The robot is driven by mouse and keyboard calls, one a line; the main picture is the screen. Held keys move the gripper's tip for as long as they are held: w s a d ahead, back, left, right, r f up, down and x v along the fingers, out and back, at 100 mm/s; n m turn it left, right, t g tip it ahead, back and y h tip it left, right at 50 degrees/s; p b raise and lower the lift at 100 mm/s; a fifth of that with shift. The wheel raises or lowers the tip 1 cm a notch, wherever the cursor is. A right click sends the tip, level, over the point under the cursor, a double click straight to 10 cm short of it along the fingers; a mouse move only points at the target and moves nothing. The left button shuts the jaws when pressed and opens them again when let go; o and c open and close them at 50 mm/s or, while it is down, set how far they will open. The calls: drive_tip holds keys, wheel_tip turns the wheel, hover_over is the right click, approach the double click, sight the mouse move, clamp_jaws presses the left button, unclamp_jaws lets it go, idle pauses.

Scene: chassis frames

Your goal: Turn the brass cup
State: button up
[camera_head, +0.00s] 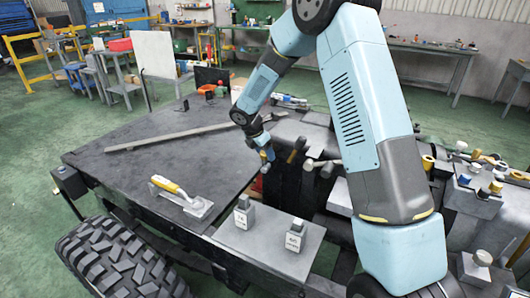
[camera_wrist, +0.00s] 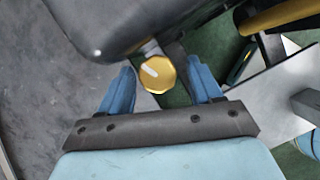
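A brass-coloured, many-sided cup (camera_wrist: 158,74) with a pale mark on its face shows in the wrist view, at the end of a short grey stem by a dark rounded body. My gripper (camera_wrist: 160,88) is open, with one blue finger to the left of the cup and one to the right. Gaps show between both fingers and the cup, so nothing is held. In the head view my gripper (camera_head: 267,154) points down beside the right edge of the dark deck. I cannot make out the same cup there for certain.
Two grey labelled blocks stand on a plate in front, one being the left block (camera_head: 244,211). A brown-ended lever (camera_head: 297,149) is close right of my gripper. A yellow cylinder (camera_wrist: 280,15) lies upper right.

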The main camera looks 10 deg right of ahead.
drive_tip(key=shift+w+a+r, duration=0.1)
drive_tip(key=shift+a+r, duration=0.15)
drive_tip(key=shift+r, duration=0.35)
drive_tip(key=v, duration=0.6)
drive_tip(key=shift+s+r, duration=0.25)
drive_tip(key=shift+r, duration=0.1)
